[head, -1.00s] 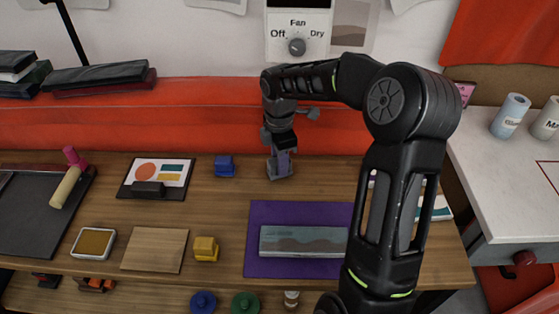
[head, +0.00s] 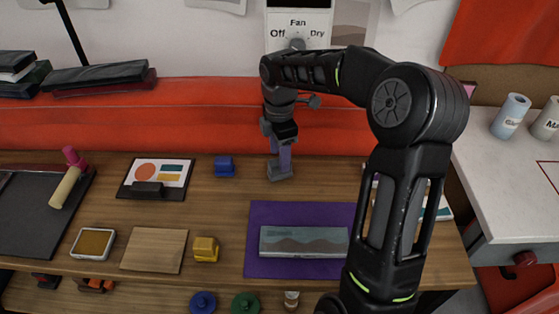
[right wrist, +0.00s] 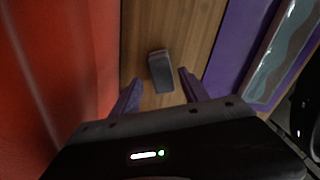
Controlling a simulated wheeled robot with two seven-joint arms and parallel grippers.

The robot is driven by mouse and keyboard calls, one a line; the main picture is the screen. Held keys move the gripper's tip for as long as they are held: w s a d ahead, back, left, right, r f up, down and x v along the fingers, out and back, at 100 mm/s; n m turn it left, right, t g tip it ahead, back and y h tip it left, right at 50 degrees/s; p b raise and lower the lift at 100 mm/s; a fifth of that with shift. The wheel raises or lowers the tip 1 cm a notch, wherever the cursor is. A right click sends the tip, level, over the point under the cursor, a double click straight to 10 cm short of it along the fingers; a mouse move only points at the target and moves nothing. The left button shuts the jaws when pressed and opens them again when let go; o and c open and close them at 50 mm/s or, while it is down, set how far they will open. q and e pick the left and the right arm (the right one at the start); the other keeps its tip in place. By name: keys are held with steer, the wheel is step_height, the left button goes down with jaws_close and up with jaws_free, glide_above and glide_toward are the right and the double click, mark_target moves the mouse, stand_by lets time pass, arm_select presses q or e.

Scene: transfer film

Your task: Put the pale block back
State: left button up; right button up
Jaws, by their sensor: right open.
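A small pale grey block (head: 279,172) stands on the wooden table near the red strip at its back edge. My right gripper (head: 281,160) is just above it, pointing down, with purple fingers. In the right wrist view the block (right wrist: 161,71) lies beyond the fingertips, between their lines, and the open right gripper (right wrist: 160,78) has a clear gap with nothing in it. The fingers look apart from the block. My left gripper is not in view.
A purple mat (head: 262,210) with a long picture block (head: 304,241) lies in front. A blue block (head: 224,167), a yellow block (head: 206,249), a wooden board (head: 154,251) and a card stand (head: 128,190) are to the left. My right arm hides part of the table's right side.

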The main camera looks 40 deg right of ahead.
step_height(320, 180, up, 9)
stand_by(0.9)
